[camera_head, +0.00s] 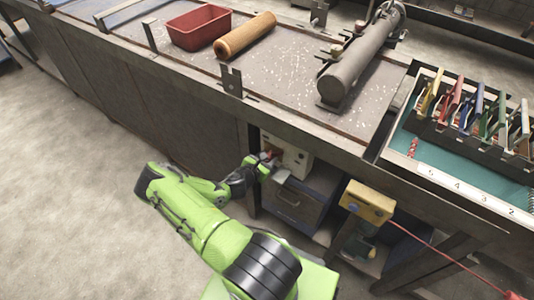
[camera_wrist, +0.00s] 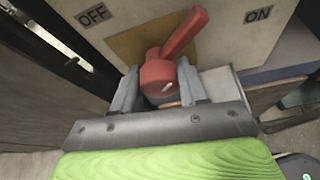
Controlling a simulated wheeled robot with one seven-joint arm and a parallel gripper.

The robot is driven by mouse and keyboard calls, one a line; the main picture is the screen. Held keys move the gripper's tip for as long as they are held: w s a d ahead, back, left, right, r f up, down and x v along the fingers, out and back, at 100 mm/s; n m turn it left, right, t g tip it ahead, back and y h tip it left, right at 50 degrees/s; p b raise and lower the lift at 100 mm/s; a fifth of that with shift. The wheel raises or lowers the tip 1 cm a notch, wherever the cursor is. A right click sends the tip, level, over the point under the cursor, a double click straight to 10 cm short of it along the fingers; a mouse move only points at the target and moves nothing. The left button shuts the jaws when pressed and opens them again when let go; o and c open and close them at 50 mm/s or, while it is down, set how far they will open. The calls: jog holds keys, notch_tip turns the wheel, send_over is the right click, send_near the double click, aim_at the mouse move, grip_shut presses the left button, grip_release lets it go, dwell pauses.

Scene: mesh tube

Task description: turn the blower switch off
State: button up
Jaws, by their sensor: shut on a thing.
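The blower switch is a red rotary knob with a lever (camera_wrist: 168,68) on a brass-coloured plate. Its lever points up and to the right, leaning toward the ON label (camera_wrist: 258,14); the OFF label (camera_wrist: 93,14) is at the upper left. My gripper (camera_wrist: 158,90) is shut on the hub of the switch, with a grey finger on either side. In the head view my gripper (camera_head: 266,162) is at the front of the cream switch box (camera_head: 297,162) under the bench. The switch itself is mostly hidden there by my gripper.
The bench edge and top (camera_head: 300,112) lie above my gripper. A grey drawer unit (camera_head: 300,200) stands below the switch box, and a yellow box (camera_head: 367,203) with a red cable is to its right. A dark cabinet panel (camera_head: 190,125) is to the left. Floor on the left is clear.

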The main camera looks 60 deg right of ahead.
jog(key=n+g, duration=0.2)
jog(key=n, duration=0.1)
jog(key=shift+d+r+p, duration=0.15)
jog(key=shift+r+p, duration=0.1)
jog(key=shift+p, duration=0.1)
jog(key=n+g, duration=0.2)
jog(key=n, duration=0.1)
jog(key=shift+w+g+b, duration=0.1)
jog(key=shift+g+b, duration=0.2)
jog(key=shift+b, duration=0.1)
jog(key=shift+n, duration=0.3)
jog(key=o, duration=0.8)
jog(key=shift+o, duration=1.2)
jog(key=shift+f, duration=0.1)
jog(key=p+v, duration=0.2)
jog(key=v, duration=1.4)
